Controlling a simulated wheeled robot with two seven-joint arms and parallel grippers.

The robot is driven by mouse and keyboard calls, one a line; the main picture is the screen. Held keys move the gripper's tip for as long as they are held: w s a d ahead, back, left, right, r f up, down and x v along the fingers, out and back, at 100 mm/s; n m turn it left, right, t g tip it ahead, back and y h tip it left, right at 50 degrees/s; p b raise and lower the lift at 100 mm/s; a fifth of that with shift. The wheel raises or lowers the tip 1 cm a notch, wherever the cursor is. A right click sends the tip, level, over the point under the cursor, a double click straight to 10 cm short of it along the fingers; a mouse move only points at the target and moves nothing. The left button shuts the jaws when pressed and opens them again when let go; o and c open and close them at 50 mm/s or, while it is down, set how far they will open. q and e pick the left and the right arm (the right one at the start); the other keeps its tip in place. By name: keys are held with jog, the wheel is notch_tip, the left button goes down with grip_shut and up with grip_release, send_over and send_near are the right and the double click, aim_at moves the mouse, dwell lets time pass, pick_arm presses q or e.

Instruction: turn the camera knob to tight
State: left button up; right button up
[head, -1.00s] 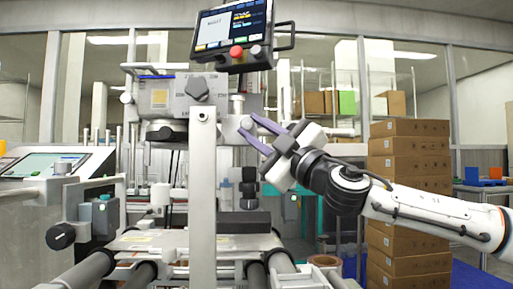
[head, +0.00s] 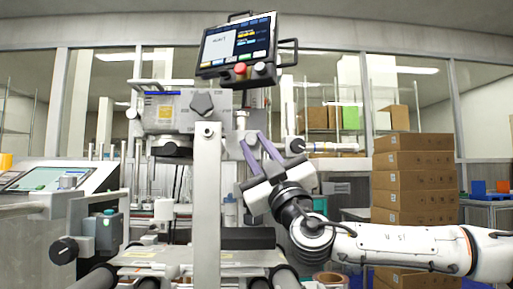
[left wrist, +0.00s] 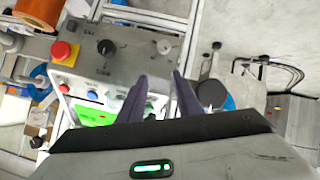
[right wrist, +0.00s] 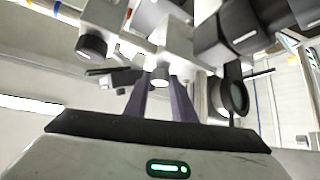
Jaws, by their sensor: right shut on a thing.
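My right gripper (head: 252,139) is raised beside the machine, with its purple fingers pointing up and slightly left. In the right wrist view its fingertips (right wrist: 164,78) are shut on a small grey knob with a pale end face (right wrist: 160,74), below a grey block. This appears to be the camera knob; I cannot read any marking on it. In the head view the fingers mostly cover it. My left gripper (left wrist: 157,80) is out of the head view. In the left wrist view its fingers are apart and empty, over a grey control panel (left wrist: 140,45).
A screen with a red button (head: 238,48) hangs above. A grey upright post (head: 207,200) stands left of my right gripper. Black cylindrical parts (right wrist: 235,30) are close to its right in the wrist view. Stacked cartons (head: 413,180) stand at the right.

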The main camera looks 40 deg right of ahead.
jog(key=shift+d+r, duration=0.1)
jog(key=shift+r, duration=0.05)
jog(key=o, duration=1.1)
jog(key=shift+c, duration=0.2)
jog(key=shift+f, duration=0.2)
jog(key=shift+s+f, duration=0.25)
jog(key=shift+s, duration=0.1)
pick_arm(q)
jog(key=shift+a+f+g+y+p, duration=0.2)
jog(key=shift+a+f+y+p, duration=0.05)
jog(key=shift+f+p, duration=0.25)
jog(key=shift+a+f+g+y+p, duration=0.2)
jog(key=shift+a+f+y+p, duration=0.05)
jog(key=shift+f+p, duration=0.25)
pick_arm(e)
jog(key=s+a+f, duration=0.1)
jog(key=s+a, duration=0.1)
jog(key=s, duration=1.1)
jog(key=shift+s, duration=0.2)
pick_arm(q)
jog(key=shift+r, duration=0.15)
pick_arm(e)
jog(key=shift+a+f, duration=0.1)
